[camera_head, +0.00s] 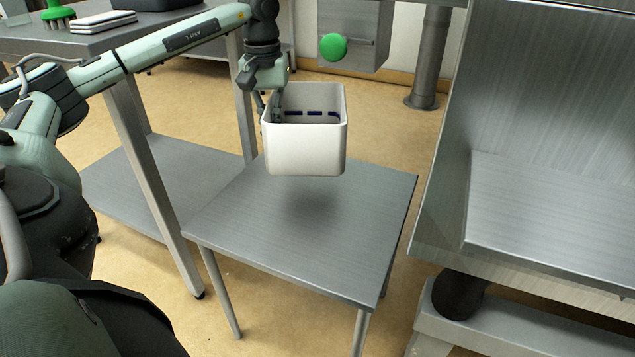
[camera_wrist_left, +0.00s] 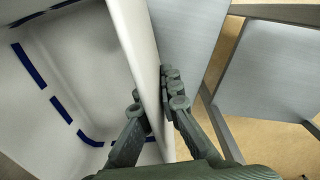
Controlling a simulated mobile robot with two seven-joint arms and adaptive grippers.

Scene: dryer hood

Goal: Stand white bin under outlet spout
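The white bin (camera_head: 305,150) is an open-topped square tub with a dashed blue line inside. It hangs upright above a small metal table, with its shadow on the tabletop below. My left gripper (camera_head: 273,107) is shut on the bin's left wall, one finger inside and one outside. The left wrist view shows the fingers (camera_wrist_left: 160,108) pinching the wall of the bin (camera_wrist_left: 75,75). My right gripper is not in view.
The small metal table (camera_head: 330,245) has a bare top. A large steel hood or basin (camera_head: 545,210) stands on the right, with a dark round part (camera_head: 458,294) under it. A taller bench (camera_head: 110,38) holds a green brush (camera_head: 57,14) and white-topped blocks (camera_head: 103,21).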

